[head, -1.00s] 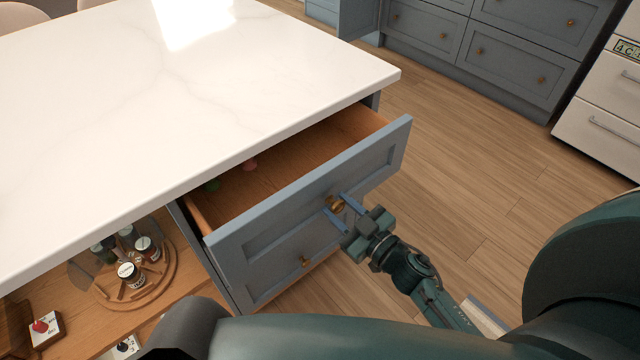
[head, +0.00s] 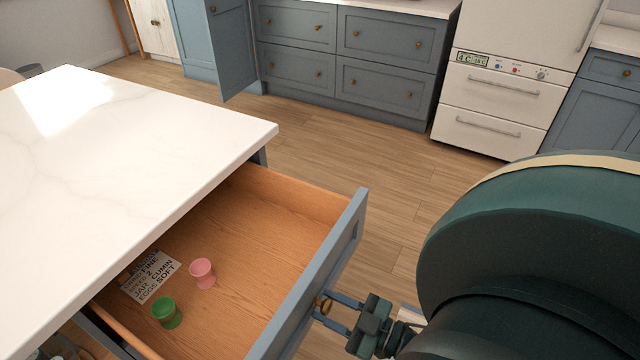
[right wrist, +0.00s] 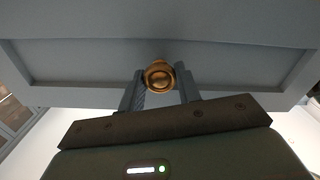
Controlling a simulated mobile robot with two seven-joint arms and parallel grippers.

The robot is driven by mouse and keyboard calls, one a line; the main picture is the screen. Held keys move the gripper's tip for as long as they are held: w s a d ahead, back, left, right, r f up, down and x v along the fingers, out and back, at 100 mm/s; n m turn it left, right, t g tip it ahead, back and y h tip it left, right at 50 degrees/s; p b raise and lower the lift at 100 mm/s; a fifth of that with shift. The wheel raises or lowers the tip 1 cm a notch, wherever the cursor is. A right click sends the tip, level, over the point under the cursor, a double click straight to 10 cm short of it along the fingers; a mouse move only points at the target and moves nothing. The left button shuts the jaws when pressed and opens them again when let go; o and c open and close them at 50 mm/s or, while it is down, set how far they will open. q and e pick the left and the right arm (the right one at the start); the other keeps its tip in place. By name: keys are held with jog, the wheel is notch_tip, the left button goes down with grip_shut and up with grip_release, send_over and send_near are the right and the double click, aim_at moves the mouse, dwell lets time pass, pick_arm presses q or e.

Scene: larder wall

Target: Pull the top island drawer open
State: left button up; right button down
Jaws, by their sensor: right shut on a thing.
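The top island drawer (head: 270,225) stands well open, its wooden inside in view below the white countertop. Its blue-grey front (head: 318,275) faces right in the head view. My right gripper (head: 335,311) is shut on the drawer's round brass knob (head: 323,305). In the right wrist view the knob (right wrist: 159,75) sits between the two fingers, in front of the drawer's panel (right wrist: 90,62). Inside the drawer are a pink egg cup (head: 203,273), a green egg cup (head: 166,312) and a printed card (head: 150,277). My left gripper is not in view.
The white island countertop (head: 130,150) overhangs the drawer's back. Blue-grey cabinets (head: 345,60) and a white appliance with drawers (head: 500,95) stand across the room. Wooden floor (head: 390,165) lies clear between them and the island.

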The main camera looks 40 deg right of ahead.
jog(key=shift+s, duration=0.1)
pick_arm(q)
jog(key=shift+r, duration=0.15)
pick_arm(e)
jog(key=c, duration=1)
grip_release()
jog(key=shift+d, duration=0.1)
pick_arm(q)
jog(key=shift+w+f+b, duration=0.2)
jog(key=shift+b, duration=0.35)
pick_arm(e)
jog(key=v, duration=1.3)
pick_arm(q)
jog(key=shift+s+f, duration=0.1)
